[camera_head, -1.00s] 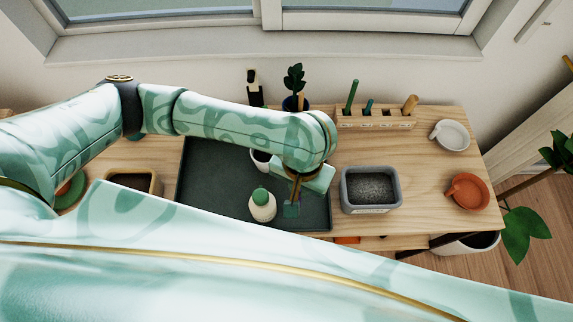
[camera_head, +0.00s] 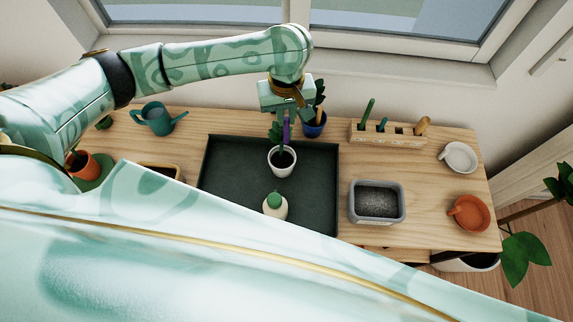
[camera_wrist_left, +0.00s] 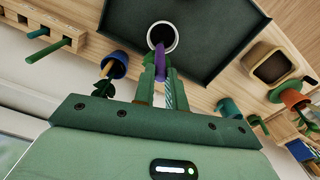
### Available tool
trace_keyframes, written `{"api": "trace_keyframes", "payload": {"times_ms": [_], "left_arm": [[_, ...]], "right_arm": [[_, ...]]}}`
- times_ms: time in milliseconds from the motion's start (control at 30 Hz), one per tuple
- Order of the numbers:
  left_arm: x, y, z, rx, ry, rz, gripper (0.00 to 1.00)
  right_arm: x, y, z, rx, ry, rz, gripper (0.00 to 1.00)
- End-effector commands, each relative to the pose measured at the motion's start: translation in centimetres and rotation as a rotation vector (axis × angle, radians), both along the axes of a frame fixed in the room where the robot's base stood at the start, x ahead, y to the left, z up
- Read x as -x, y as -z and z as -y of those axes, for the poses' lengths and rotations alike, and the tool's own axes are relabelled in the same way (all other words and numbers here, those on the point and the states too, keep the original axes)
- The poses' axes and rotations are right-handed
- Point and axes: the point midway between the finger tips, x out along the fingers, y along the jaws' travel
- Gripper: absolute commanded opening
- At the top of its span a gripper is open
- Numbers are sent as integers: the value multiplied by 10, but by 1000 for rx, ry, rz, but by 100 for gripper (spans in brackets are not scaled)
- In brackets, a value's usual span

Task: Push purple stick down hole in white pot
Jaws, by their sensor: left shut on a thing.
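The white pot (camera_head: 282,169) stands on the dark tray, and its dark opening faces up. It also shows in the left wrist view (camera_wrist_left: 150,40). My left gripper (camera_head: 283,132) is behind and above the pot in the head view. Its green fingers (camera_wrist_left: 160,76) are shut on the purple stick (camera_head: 287,127). In the wrist view the stick (camera_wrist_left: 160,59) sits between the fingers, and its end overlaps the pot's mouth. I cannot tell whether the end is inside the hole or only above it. My right gripper is not in view.
The dark tray (camera_head: 225,175) also holds a cream bottle with a green cap (camera_head: 275,207). A blue pot with a plant (camera_head: 314,128) is close behind the gripper. A wooden tool rack (camera_head: 385,138) and grey gravel bin (camera_head: 376,202) stand to the right, a teal watering can (camera_head: 158,118) left.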

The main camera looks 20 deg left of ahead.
Motion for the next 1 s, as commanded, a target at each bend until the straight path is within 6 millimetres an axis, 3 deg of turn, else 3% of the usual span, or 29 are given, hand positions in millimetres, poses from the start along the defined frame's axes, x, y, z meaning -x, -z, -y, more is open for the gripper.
{"api": "trace_keyframes", "payload": {"times_ms": [300, 400, 667, 900, 1000], "left_arm": [[1, 94, 0, 3, -24, -14, 0], [0, 117, 0, 3, -22, -11, 0], [0, 140, -1, 2, -20, -10, 0], [0, 178, 0, 2, -19, -10, 0], [0, 179, 0, 3, -19, -9, 0]], "right_arm": [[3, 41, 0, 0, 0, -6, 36], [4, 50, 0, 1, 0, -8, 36], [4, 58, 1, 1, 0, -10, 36], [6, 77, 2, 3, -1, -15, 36], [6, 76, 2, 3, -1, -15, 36]]}}
